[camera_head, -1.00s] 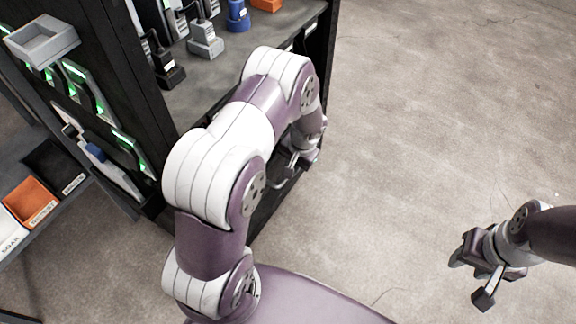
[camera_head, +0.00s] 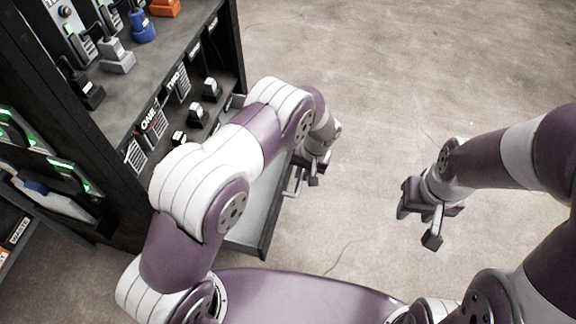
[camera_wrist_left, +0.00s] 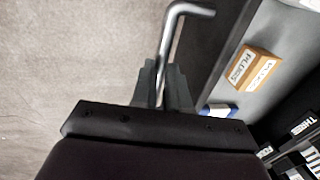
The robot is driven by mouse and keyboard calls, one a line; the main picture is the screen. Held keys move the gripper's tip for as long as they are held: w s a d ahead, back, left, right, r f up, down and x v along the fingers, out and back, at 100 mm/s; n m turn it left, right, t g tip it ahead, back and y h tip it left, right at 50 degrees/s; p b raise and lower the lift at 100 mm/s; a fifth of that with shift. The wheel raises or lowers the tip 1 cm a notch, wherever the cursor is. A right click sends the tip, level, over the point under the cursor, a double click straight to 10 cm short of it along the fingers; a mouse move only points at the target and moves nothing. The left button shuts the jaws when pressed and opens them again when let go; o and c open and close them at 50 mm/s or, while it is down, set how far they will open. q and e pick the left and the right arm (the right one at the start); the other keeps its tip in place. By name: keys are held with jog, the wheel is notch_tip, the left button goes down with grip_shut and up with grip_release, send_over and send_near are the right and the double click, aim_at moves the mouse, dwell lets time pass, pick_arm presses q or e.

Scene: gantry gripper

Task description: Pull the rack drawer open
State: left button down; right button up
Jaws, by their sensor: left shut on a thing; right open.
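The rack drawer (camera_head: 265,222) sticks out of the black rack's lower part in the head view, its grey inside visible. My left arm hides part of it. Its silver bar handle (camera_head: 290,184) is on the front panel. My left gripper (camera_head: 304,172) is at the handle. In the left wrist view my left gripper (camera_wrist_left: 161,88) is shut on the handle (camera_wrist_left: 171,42), whose bent end shows past the fingers. Inside the drawer are a box marked PLUGS (camera_wrist_left: 252,67) and a blue-and-white item (camera_wrist_left: 218,110). My right gripper (camera_head: 418,224) is open and empty, away from the drawer over the floor.
The rack (camera_head: 115,150) stands on the left, with black and grey devices and a blue item (camera_head: 143,27) on its shelf. Labelled black-and-white units (camera_head: 155,122) sit below, above the drawer. Bare concrete floor (camera_head: 380,70) lies open to the right.

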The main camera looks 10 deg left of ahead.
pick_arm(q)
jog(key=shift+s+d, duration=0.1)
jog(key=shift+d, duration=0.9)
jog(key=c, duration=1.1)
grip_release()
jog(key=r+p, duration=0.2)
jog(key=r, duration=0.2)
jog(key=d+r+p, duration=0.1)
jog(key=r+p, duration=0.1)
jog(key=r, duration=0.2)
jog(key=d+r+p, duration=0.1)
jog(key=r+p, duration=0.1)
jog(key=r, duration=0.2)
jog(key=shift+d+r, duration=0.2)
jog(key=shift+d, duration=0.05)
